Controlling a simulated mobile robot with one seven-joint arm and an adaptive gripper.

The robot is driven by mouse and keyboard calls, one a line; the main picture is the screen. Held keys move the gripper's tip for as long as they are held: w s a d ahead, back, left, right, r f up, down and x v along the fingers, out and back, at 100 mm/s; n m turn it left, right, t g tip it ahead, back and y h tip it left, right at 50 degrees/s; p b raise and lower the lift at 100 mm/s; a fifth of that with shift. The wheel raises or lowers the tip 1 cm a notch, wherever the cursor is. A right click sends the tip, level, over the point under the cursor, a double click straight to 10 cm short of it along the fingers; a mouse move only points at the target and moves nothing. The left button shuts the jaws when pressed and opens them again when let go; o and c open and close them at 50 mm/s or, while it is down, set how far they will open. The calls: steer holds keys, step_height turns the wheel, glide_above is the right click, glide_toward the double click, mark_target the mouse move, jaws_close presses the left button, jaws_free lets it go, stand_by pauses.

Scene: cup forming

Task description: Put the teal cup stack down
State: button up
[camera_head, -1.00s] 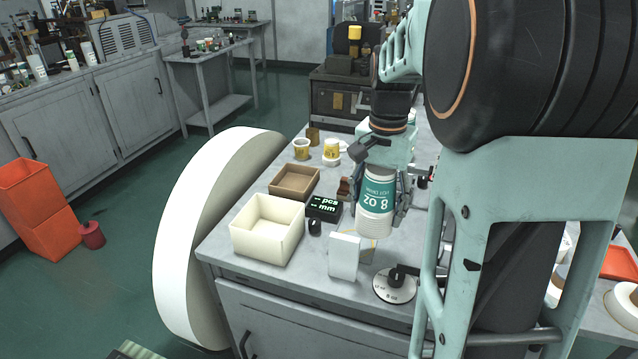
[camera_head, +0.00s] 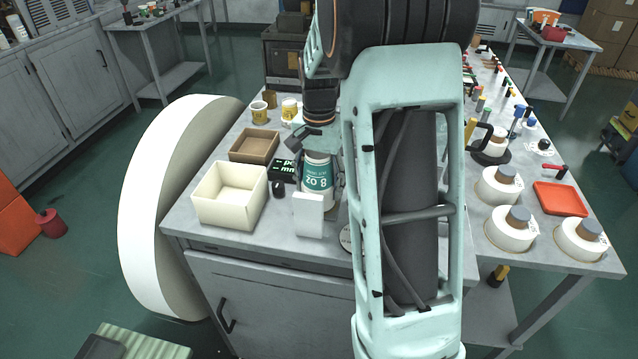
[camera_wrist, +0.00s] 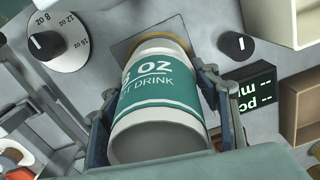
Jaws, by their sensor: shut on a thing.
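The teal cup stack (camera_head: 318,178) is white with a teal band marked "8 oz". It also shows in the wrist view (camera_wrist: 158,98), between the two fingers of my gripper (camera_wrist: 160,105). My gripper (camera_head: 322,160) is shut on the stack, one finger on each side. In the wrist view the far end of the stack lies over a square plate with a yellowish edge (camera_wrist: 122,50). I cannot tell whether the stack touches it. My arm hides part of the bench to the right of the stack.
A cream open box (camera_head: 228,208), a brown tray (camera_head: 254,146) and a black display (camera_head: 284,170) stand left of the stack. A white block (camera_head: 308,216) stands in front of it. A size dial (camera_wrist: 62,42) and a black knob (camera_wrist: 236,44) are close by.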

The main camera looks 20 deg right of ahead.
steer(key=shift+f, duration=0.1)
steer(key=o, duration=1.5)
step_height(320, 180, up, 12)
steer(key=shift+r, duration=0.15)
